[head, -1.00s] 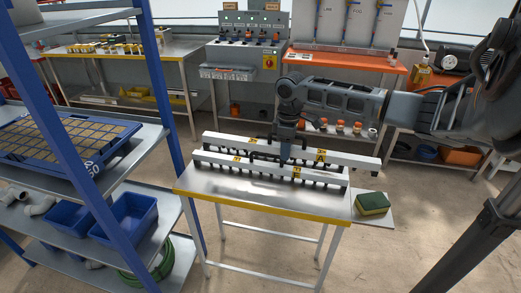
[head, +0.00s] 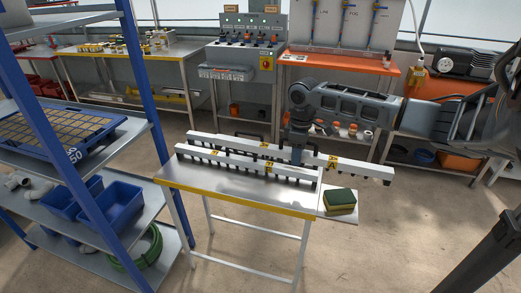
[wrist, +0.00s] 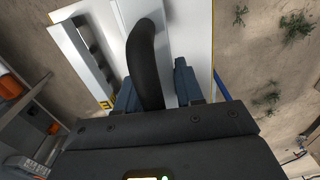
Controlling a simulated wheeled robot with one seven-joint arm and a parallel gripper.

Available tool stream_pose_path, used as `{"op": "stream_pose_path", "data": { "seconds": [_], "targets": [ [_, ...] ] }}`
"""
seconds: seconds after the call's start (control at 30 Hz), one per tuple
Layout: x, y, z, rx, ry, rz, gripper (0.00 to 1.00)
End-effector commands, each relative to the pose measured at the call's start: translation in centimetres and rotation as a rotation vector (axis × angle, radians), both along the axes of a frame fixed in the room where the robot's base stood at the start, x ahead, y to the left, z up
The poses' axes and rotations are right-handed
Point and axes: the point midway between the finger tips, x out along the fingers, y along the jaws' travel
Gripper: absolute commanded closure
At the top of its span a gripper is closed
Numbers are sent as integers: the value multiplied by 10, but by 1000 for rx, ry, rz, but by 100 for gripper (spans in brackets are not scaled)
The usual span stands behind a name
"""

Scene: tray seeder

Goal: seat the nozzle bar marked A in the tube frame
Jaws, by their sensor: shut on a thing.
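The nozzle bar marked A (head: 375,173) is a long white bar with a yellow label reading A near its right part. Dark nozzles show along its underside, and its right end sticks out past the table. My gripper (head: 297,158) is at its middle. The wrist view shows the gripper shut on a black curved handle (wrist: 148,60) above a white bar (wrist: 130,12). A second white bar (head: 235,163) with yellow labels and dark nozzles is in front of it on the table; those labels are too small to read. I cannot pick out the tube frame with certainty.
The steel table (head: 225,186) has a bare front strip with a yellow edge. A green and yellow sponge (head: 340,199) sits on its right side shelf. A blue-posted shelf (head: 150,80) stands close at left.

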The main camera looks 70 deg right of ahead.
Motion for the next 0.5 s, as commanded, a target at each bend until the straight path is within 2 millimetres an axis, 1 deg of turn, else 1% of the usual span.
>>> {"op": "stream_pose_path", "data": {
  "seconds": [0.03,0.17,0.33,0.47,0.5],
  "targets": [
    [3,7,-3,1,-2,4,94],
    [8,20,-10,1,-3,3,94],
    [16,46,-25,2,-3,1,94],
    [25,72,-40,3,-3,-1,94],
    [28,82,-46,4,-2,-1,94]
  ]
}}
